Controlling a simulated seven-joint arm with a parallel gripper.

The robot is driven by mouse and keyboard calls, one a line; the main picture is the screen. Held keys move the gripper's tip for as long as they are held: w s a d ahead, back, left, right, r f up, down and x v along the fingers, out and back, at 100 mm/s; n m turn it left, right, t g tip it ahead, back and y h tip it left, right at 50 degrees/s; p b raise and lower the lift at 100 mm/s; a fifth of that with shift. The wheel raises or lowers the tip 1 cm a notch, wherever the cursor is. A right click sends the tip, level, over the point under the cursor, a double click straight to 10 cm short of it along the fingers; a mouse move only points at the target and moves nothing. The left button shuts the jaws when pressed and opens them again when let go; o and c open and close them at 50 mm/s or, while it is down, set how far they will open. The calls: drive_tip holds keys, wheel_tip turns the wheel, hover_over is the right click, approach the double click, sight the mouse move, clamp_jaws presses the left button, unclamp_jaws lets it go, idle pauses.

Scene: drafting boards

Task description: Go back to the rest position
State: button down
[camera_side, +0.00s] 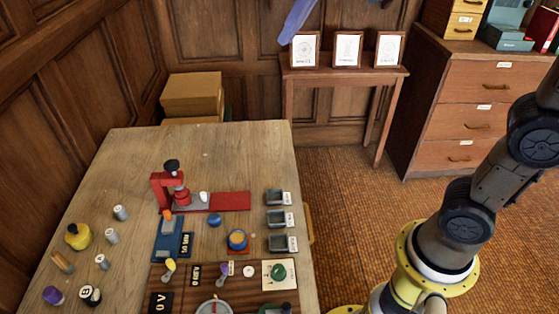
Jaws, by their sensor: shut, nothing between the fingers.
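My gripper is not in view. My arm rises from its yellow base at the lower right and leaves the picture at the right edge. The wooden table (135,150) fills the left and lower middle. A red press-like device (162,190) stands on it with a small white piece on its grey bed. A blue ball (215,220) lies in front of the device.
Three grey trays (283,219) line the table's right side. Several small cylinders, a yellow pot (78,236) and a purple piece (53,295) stand at left. Framed pictures stand on a side table (340,76). A drawer cabinet (463,105) is behind my arm. A bluish object (297,20), unclear, shows at the top.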

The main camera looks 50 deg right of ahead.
drive_tip(key=s+d+f, duration=0.2)
drive_tip(key=s+f, duration=0.1)
drive_tip(key=s, duration=0.4)
drive_tip(key=s+d+f, duration=0.2)
drive_tip(key=s+f, duration=0.1)
drive_tip(key=s, duration=0.4)
drive_tip(key=s+f, duration=0.6)
drive_tip(key=f, duration=0.3)
drive_tip(key=shift+d+f+h, duration=0.25)
drive_tip(key=shift+d+h, duration=0.05)
drive_tip(key=shift+s, duration=0.1)
